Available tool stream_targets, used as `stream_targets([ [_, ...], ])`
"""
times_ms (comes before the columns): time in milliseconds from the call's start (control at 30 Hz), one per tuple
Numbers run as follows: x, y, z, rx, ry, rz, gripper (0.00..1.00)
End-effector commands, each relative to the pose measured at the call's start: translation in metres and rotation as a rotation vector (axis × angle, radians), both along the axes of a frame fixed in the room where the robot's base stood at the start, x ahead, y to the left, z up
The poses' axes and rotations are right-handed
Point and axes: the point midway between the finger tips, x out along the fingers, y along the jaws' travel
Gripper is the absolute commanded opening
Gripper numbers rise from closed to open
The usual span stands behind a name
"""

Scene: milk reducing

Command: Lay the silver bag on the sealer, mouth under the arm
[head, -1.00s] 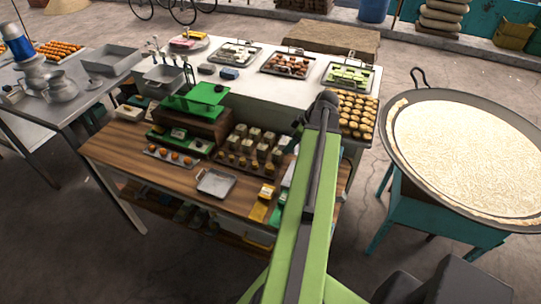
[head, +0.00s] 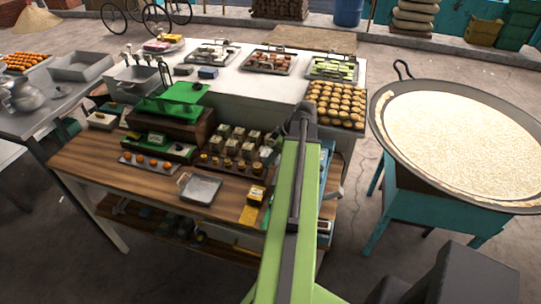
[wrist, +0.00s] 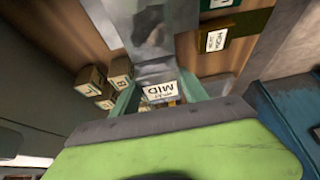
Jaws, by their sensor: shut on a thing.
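My gripper (wrist: 158,88) shows in the wrist view, with its two teal fingers shut on a silver bag (wrist: 152,68). The bag runs up the picture from between the fingers, and a dark smudge or reflection shows on its shiny face. A white label reading "MID" (wrist: 160,91) shows upside down between the fingers. In the head view my arm hides the gripper and the bag. A low green device with a dark top (head: 158,147) on the wooden table may be the sealer, but I cannot tell for sure.
Several small labelled boxes (wrist: 103,88) stand left of the fingers in the wrist view. The wooden table (head: 85,160) also holds a small metal tray (head: 201,188) and a green stand (head: 172,100). A wide pan (head: 465,140) stands at the right.

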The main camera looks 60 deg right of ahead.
Motion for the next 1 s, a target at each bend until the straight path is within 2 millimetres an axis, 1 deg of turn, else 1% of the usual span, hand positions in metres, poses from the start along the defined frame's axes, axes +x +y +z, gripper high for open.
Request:
stream_targets([
  [33, 0.0, 0.0, -0.012, 0.0, 0.0, 0.0, 0.03],
  [267, 0.0, 0.0, -0.036, 0.0, 0.0, 0.001, 0.03],
  [300, -0.005, -0.002, -0.031, 0.0, 0.0, -0.001, 0.03],
  [333, -0.008, -0.002, -0.031, 0.0, 0.0, -0.001, 0.03],
  [800, -0.054, -0.017, -0.038, 0.0, 0.0, -0.001, 0.03],
  [1000, -0.071, -0.022, -0.039, 0.0, 0.0, 0.0, 0.03],
])
